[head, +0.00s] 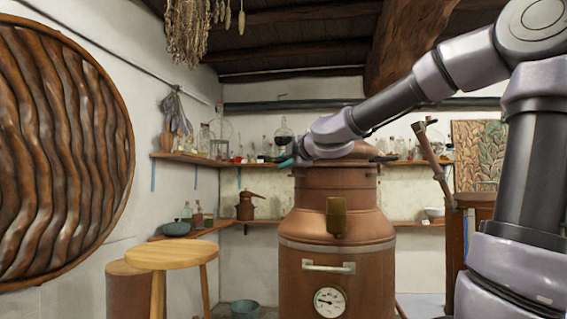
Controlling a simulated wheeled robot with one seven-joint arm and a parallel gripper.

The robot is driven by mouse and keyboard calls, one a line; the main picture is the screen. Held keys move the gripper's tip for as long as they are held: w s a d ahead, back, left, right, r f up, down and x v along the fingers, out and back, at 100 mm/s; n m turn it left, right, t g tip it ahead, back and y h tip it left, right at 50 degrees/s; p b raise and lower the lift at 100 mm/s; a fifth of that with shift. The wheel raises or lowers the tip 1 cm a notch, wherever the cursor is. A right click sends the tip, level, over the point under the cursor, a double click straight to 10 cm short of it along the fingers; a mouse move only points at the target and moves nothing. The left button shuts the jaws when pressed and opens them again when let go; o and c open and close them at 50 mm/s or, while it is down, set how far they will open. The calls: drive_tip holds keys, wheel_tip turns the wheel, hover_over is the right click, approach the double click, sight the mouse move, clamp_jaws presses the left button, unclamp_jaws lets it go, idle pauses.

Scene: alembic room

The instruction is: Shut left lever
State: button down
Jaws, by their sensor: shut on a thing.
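A large copper still (337,225) stands in the middle of the head view, with a dial and a light handle on its front. My gripper (291,158) is at the upper left of its lid, with my arm reaching in from the right. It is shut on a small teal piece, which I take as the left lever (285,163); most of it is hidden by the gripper. A similar small lever (384,158) shows at the lid's right side. My wrist covers much of the lid's top. The left lever's exact angle cannot be told.
A round wooden stool (170,254) stands to the left of the still. Wall shelves (185,160) with bottles and jars are behind. A slanted copper pipe (433,160) stands at the right. A small bucket (245,309) is on the floor.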

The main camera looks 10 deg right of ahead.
drive_tip(key=shift+s+f+n+g+y, duration=0.15)
drive_tip(key=shift+n+g+y, duration=0.25)
drive_tip(key=shift+n+y, duration=0.3)
drive_tip(key=c, duration=0.8)
unclamp_jaws()
drive_tip(key=shift+v, duration=5.4)
